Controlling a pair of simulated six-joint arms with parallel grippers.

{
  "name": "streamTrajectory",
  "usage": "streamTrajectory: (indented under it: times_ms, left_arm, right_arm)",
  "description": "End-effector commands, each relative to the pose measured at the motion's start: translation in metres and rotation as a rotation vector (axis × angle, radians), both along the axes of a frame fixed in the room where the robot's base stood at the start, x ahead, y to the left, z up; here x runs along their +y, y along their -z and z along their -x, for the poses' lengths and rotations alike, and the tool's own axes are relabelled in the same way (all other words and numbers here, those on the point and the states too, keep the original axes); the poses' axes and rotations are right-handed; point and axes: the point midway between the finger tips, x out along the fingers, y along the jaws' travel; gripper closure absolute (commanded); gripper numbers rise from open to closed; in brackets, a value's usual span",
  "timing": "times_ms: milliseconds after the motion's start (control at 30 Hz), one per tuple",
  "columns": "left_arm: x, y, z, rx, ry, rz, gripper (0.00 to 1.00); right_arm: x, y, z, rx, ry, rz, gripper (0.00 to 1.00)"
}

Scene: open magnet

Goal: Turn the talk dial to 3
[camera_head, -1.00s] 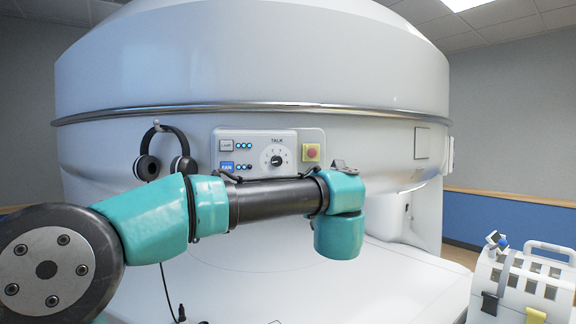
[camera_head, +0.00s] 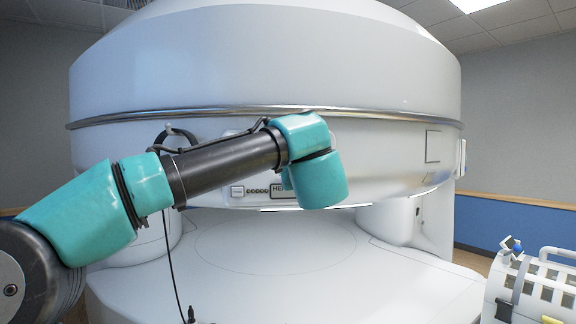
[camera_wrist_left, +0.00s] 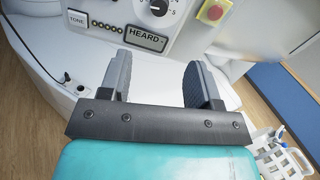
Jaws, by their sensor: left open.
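The talk dial (camera_wrist_left: 158,8) shows at the top edge of the left wrist view, cut off, with a dark knob on a white numbered plate. Its pointer setting cannot be read. In the head view my left arm covers the dial and most of its panel. My left gripper (camera_wrist_left: 160,82) is open and empty in the left wrist view, its two grey fingers apart below the dial and the HEARD sign (camera_wrist_left: 146,39). The fingers touch nothing that I can see. In the head view they are hidden by my wrist. My right gripper is not in view.
The HEARD sign is partly visible under my arm in the head view (camera_head: 283,190). A red button on a yellow base (camera_wrist_left: 213,11) sits right of the dial. The headphones (camera_head: 172,136) are mostly hidden. A white carrier (camera_head: 541,290) stands at lower right. The white bed (camera_head: 280,250) is clear.

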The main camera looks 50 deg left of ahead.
Motion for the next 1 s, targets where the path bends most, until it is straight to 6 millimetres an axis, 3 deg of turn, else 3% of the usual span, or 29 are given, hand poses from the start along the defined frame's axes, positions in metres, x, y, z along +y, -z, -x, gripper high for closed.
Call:
streamTrajectory:
  times_ms: [1000]
  left_arm:
    - [0.120, 0.000, -0.082, 0.000, -0.003, 0.000, 0.43]
  right_arm:
    - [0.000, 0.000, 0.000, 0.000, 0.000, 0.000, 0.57]
